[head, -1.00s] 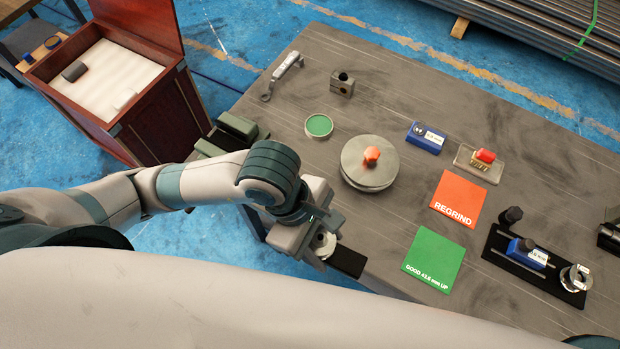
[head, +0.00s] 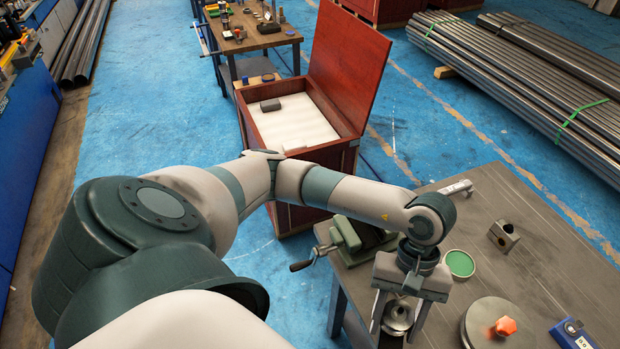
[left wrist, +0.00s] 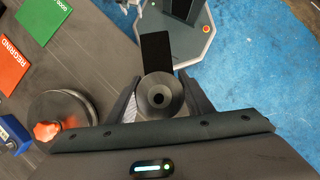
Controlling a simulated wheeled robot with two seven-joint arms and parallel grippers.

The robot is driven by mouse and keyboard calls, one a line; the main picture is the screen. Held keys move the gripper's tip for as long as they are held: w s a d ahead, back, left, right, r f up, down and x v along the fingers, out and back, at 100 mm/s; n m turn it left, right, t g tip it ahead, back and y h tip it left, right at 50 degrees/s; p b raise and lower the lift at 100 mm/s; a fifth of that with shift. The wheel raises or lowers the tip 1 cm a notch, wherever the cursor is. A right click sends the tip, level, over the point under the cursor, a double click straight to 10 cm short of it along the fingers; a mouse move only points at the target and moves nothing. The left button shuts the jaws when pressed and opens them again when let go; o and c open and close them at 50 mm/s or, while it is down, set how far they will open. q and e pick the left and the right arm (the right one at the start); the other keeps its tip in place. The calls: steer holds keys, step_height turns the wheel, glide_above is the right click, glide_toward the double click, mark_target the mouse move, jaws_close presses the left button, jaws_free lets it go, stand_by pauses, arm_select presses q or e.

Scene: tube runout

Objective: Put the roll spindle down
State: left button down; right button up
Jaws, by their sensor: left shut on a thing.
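My left gripper (head: 398,312) is shut on a round silvery metal piece, which I take for the roll spindle (head: 397,318). In the left wrist view the spindle (left wrist: 160,97) sits between both fingers, its round end with a dark central hole facing the camera. The gripper points down by the near-left edge of the grey table (head: 540,235). The spindle's lower end is hidden, so I cannot tell whether it touches anything. A flat black strip (left wrist: 155,52) shows just beyond the spindle in the wrist view. My right gripper is not in view.
A green vise (head: 355,235) is at the table's corner beside my forearm. An open red crate (head: 300,180) with white foam stands behind. On the table are a green round pad (head: 460,263), a grey block (head: 503,236) and a metal disc with an orange knob (head: 506,326).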

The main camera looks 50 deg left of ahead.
arm_select(q)
steer(key=w+a+r+m+y+b, duration=0.2)
steer(key=w+a+m, duration=0.4)
steer(key=w+a, duration=0.3)
steer(key=shift+r+m+g+y+b, duration=0.35)
steer(key=shift+r+b, duration=0.45)
steer(key=shift+b, duration=0.4)
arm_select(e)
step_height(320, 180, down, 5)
arm_select(q)
steer(key=shift+a, duration=0.1)
